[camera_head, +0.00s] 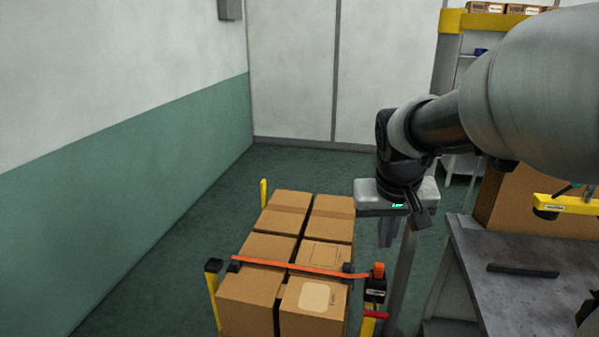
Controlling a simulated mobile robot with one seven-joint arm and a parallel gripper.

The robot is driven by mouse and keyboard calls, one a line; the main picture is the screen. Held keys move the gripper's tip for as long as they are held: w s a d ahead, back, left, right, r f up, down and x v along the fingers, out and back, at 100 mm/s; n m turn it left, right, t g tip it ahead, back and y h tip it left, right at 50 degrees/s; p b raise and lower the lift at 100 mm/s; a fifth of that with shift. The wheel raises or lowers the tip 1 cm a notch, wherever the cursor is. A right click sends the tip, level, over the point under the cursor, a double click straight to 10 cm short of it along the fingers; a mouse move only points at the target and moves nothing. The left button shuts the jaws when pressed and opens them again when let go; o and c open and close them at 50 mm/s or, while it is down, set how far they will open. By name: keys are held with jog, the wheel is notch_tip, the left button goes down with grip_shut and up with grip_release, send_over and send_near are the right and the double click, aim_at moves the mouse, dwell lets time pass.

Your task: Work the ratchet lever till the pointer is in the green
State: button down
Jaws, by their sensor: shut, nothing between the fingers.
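An orange strap (290,266) runs across a stack of cardboard boxes (262,245). At its right end is a dark ratchet unit (375,288) with an orange part on top and a small red piece (376,315) below, possibly the lever. My gripper (386,243) is shut and empty, pointing down above and slightly right of the ratchet, apart from it in the picture. I cannot make out a pointer or a green zone; the small green mark in view is on my gripper's body.
Yellow posts (213,285) stand at the stack's corners. A grey upright (403,275) rises right of the ratchet. A grey workbench (520,265) with a dark bar is at right, with a large cardboard box (510,205) behind it. Floor left of the stack is clear.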

jog(key=m+g+b, duration=0.2)
jog(key=b, duration=0.2)
send_over(376, 310)
notch_tip(376, 310, down, 20)
jog(key=shift+s+a+r+y, duration=0.1)
jog(key=shift+s+y, duration=0.3)
jog(key=f, duration=0.3)
jog(key=w+f+b, duration=0.1)
jog(key=f, duration=0.5)
jog(key=shift+w+d+f, duration=0.2)
jog(key=shift+w+f, duration=0.1)
jog(key=shift+w, duration=0.05)
jog(key=f, duration=0.1)
jog(key=s+f, duration=0.1)
jog(key=f+b, duration=0.1)
jog(key=shift+s+a, duration=0.2)
jog(key=shift+s, duration=0.1)
jog(key=shift+s+f, duration=0.2)
jog(key=shift+f, duration=0.1)
jog(key=shift+a+f+t, duration=0.1)
jog(key=shift+f+t, duration=0.05)
jog(key=shift+t, duration=0.15)
